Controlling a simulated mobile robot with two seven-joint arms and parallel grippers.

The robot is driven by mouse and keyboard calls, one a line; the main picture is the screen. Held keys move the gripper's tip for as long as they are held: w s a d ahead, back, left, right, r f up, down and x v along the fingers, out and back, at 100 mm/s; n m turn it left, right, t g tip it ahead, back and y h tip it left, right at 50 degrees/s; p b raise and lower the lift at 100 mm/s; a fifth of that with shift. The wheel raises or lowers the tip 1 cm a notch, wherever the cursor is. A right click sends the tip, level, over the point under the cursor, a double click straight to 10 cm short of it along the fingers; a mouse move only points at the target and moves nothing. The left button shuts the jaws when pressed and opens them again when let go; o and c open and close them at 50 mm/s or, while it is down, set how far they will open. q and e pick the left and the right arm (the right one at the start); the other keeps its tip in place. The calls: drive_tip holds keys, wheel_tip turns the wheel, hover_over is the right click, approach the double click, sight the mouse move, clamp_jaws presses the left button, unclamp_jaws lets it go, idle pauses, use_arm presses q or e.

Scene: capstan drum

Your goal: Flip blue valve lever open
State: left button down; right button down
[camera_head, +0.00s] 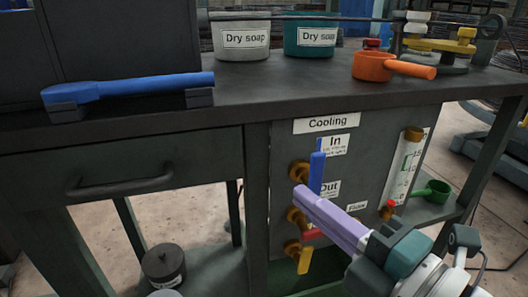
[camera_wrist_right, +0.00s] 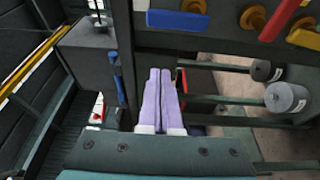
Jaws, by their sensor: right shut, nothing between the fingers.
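The blue valve lever (camera_head: 317,172) stands upright on a brass valve (camera_head: 299,171) beside the "In" label on the grey panel. In the wrist view the blue lever (camera_wrist_right: 178,20) lies across the top edge. My right gripper (camera_head: 299,194) has lavender fingers, shut and empty; its tips are at the lower end of the blue lever in the head view. In the wrist view the right gripper (camera_wrist_right: 160,72) appears below the lever in the picture, with a visible gap. Whether it touches the lever cannot be told. My left gripper is not in view.
Below are a red lever (camera_head: 313,234), partly hidden by my fingers, and a yellow lever (camera_head: 305,260). A gauge tube (camera_head: 404,165) and green cup (camera_head: 432,191) are right. A large blue tool (camera_head: 130,88) and orange pan (camera_head: 375,66) rest on the bench (camera_head: 250,84).

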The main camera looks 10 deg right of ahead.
sight(315, 178)
drive_tip(key=shift+w+d, duration=0.35)
drive_tip(key=shift+w, duration=0.5)
drive_tip(key=shift+w+d, duration=0.35)
drive_tip(key=shift+w, duration=0.45)
drive_tip(key=shift+w+d, duration=0.35)
drive_tip(key=shift+w, duration=0.5)
drive_tip(key=shift+d+m+b, duration=0.15)
drive_tip(key=shift+m+b, duration=0.25)
